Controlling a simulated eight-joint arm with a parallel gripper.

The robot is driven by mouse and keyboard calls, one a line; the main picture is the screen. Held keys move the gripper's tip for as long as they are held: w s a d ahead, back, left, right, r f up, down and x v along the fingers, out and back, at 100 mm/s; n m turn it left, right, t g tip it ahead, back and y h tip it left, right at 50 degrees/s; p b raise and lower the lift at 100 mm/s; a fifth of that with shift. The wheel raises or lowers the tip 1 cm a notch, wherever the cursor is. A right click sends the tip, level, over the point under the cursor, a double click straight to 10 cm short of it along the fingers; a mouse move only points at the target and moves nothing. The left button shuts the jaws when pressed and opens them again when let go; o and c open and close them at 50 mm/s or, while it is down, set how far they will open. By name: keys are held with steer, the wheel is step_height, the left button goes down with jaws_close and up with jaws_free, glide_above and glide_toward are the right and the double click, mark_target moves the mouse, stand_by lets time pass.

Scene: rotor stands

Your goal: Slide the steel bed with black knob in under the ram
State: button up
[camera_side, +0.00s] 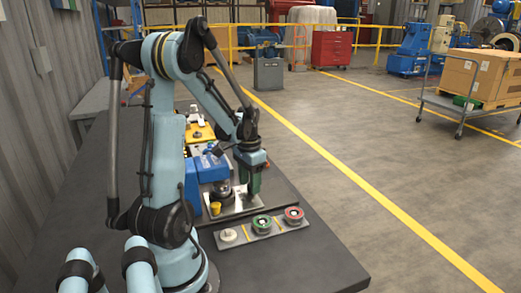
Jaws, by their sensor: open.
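A blue press-like machine (208,168) stands on the dark table, partly hidden behind my arm. A pale steel bed (243,208) lies flat at its front right, with a dark round part bearing a grey top (221,189) on it beside the blue body. I cannot make out a black knob for certain at this size. A small yellow piece (215,208) sits at the bed's near left. My gripper (254,193) points down over the right part of the bed, open, with green at its fingers. I cannot tell whether it touches anything. The ram is not clear.
A grey strip (245,236) in front holds a white disc (228,236), a green-rimmed disc (262,223) and a red-rimmed disc (293,215). A yellow unit (200,133) stands behind the blue machine. The table (310,262) is clear at the front right.

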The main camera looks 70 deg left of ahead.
step_height(320, 180, up, 12)
stand_by(0.6)
steer(key=w+d+f+m+t, duration=0.1)
steer(key=w+d+t, duration=0.1)
steer(key=d, duration=1.1)
steer(key=w+d+f+m+t, duration=0.1)
steer(key=d+t, duration=0.4)
steer(key=d, duration=0.8)
steer(key=w+m, duration=0.1)
steer(key=w, duration=0.1)
steer(key=shift+w, duration=0.35)
steer(key=shift+c, duration=0.3)
